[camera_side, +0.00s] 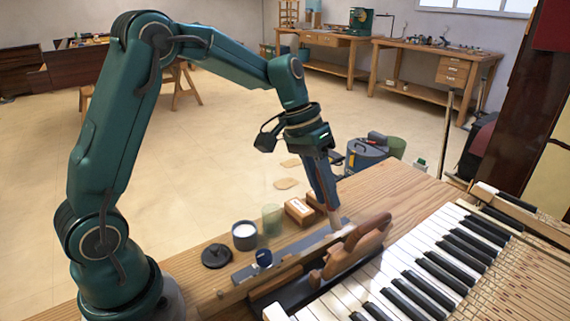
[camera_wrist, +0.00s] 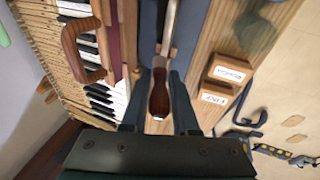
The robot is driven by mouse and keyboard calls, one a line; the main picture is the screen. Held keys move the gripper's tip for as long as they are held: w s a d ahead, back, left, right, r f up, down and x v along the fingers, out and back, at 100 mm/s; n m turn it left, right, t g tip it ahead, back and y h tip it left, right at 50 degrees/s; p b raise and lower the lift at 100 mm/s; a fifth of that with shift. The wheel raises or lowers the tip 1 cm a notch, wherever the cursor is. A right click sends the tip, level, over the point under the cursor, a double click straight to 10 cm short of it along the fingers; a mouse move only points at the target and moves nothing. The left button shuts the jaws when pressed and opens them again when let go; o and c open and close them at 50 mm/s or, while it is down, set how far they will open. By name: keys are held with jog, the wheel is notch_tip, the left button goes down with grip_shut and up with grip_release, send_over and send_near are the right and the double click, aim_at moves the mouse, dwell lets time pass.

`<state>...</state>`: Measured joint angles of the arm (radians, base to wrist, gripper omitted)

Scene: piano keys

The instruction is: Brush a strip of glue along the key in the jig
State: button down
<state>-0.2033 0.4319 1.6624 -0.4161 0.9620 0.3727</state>
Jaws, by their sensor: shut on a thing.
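My gripper (camera_side: 328,204) points down over the wooden bench and is shut on a brush. In the wrist view, the brush's brown handle (camera_wrist: 158,98) lies between the two fingers of my gripper (camera_wrist: 160,68), and its paler far part runs to the top edge. The jig (camera_side: 300,244) is a dark grey base along the bench, with a long wooden bar (camera_side: 275,272) beside it and a small blue piece (camera_side: 264,258) at its near end. I cannot make out clearly which piece is the key, or whether the brush touches it. The bristles are not clear.
A pale-filled pot (camera_side: 245,235), black lid (camera_side: 216,256), greenish cup (camera_side: 272,219) and labelled wooden block (camera_side: 299,211) stand left of the jig. A brown wooden handled tool (camera_side: 358,243) stands beside the jig, close to the piano keys (camera_side: 415,268).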

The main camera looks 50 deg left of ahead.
jog(key=shift+f, duration=0.9)
jog(key=shift+s, duration=1.95)
jog(key=shift+w+f, duration=0.1)
jog(key=shift+w, duration=1.85)
jog(key=shift+r, duration=3.05)
jog(key=shift+r, duration=0.1)
jog(key=shift+r, duration=1.4)
